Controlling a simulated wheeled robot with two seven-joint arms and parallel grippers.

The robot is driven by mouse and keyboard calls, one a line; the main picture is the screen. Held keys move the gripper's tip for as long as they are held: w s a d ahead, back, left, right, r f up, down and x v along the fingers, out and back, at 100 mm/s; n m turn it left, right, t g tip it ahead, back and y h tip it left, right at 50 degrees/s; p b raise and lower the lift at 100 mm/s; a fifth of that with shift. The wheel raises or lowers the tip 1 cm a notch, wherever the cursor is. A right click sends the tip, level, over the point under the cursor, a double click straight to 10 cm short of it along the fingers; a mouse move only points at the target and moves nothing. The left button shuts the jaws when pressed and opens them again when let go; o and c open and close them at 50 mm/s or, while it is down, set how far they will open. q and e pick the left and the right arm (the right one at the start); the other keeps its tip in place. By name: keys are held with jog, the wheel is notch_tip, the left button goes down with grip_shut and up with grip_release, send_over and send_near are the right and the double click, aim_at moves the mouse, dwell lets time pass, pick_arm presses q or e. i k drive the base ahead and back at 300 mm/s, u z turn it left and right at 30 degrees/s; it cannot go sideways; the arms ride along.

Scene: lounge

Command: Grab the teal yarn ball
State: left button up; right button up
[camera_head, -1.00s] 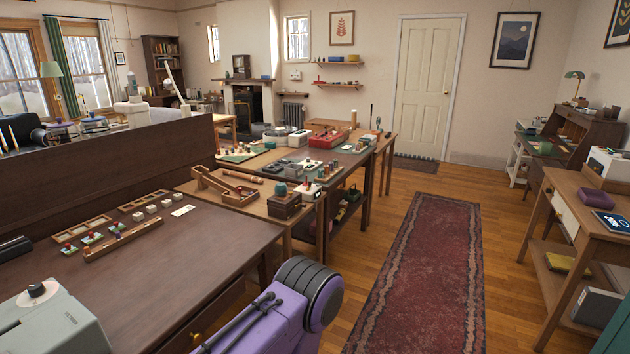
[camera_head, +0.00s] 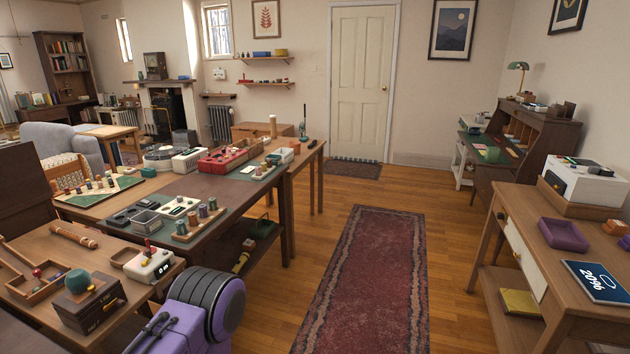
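A teal ball (camera_head: 78,281), probably the yarn ball, sits on top of a dark wooden box (camera_head: 88,309) at the lower left. The box stands on the near wooden table (camera_head: 50,243). A purple and black part of my own arm shows at the bottom, to the right of that table. Neither gripper is in view.
A white device (camera_head: 150,265) stands just right of the box, and a wooden tray (camera_head: 35,285) lies left of it. A longer table (camera_head: 232,190) with several small items lies beyond. A red rug (camera_head: 368,270) covers open floor; a side table (camera_head: 520,215) stands at right.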

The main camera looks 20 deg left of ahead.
aim_at(77, 281)
jog(key=u, duration=0.7)
jog(key=i, duration=1.15)
jog(key=u, duration=1.05)
